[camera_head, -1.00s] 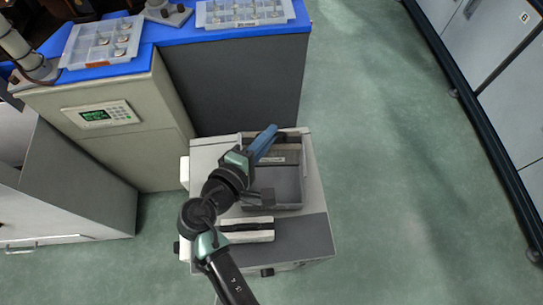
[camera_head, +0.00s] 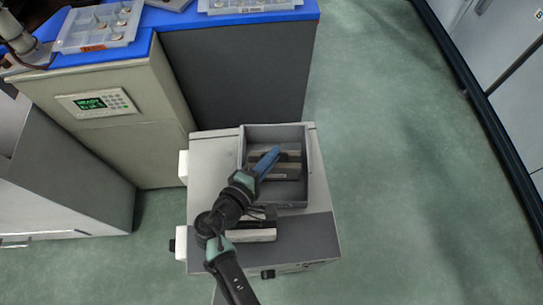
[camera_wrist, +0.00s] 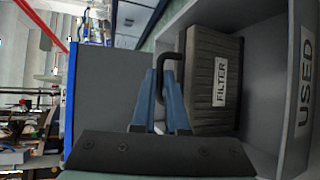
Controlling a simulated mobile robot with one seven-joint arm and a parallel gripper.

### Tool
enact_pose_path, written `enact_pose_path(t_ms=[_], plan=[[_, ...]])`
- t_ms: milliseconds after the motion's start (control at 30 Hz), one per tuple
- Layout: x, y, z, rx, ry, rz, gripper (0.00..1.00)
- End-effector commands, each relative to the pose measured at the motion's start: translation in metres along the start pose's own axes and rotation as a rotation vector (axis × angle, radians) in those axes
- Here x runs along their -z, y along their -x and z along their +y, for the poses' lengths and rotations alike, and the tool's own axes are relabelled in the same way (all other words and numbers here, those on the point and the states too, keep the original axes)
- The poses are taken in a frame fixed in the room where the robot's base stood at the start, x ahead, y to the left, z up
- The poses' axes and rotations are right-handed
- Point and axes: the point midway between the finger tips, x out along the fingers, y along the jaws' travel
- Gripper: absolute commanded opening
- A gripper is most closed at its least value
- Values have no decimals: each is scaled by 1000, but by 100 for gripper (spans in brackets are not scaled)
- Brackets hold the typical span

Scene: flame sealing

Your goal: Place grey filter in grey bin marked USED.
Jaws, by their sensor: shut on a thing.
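The grey filter (camera_wrist: 208,65) is a dark ribbed block with a white FILTER label in the wrist view. It lies within the walls of the grey bin (camera_wrist: 262,80), which carries a USED label on its rim. My gripper (camera_wrist: 165,85) has its blue fingers shut on the filter's dark handle. In the head view the filter (camera_head: 288,173) shows inside the open bin (camera_head: 292,197), towards its far part. My gripper (camera_head: 272,154) reaches over it there and hides part of it. I cannot tell whether the filter touches the bin floor.
The bin is set in a light grey cart (camera_head: 214,155). A pale-fronted block (camera_head: 252,236) sits nearer on the cart. A beige cabinet with a lit display (camera_head: 92,103) and a blue-topped counter (camera_head: 230,18) stand behind. Green floor (camera_head: 385,180) is clear to the right.

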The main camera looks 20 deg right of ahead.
Motion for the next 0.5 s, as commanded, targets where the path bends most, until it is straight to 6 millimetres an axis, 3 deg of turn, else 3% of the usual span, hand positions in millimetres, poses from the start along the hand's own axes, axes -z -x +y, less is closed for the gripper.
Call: enact_pose_path(t_ms=[200, 233, 367, 500], plan=[[1, -1, -4, -1, 0, 0, 0], [0, -1, -3, 0, 0, 0, 17], [0, -1, -2, 0, 0, 0, 40], [0, -1, -3, 1, 0, 0, 41]])
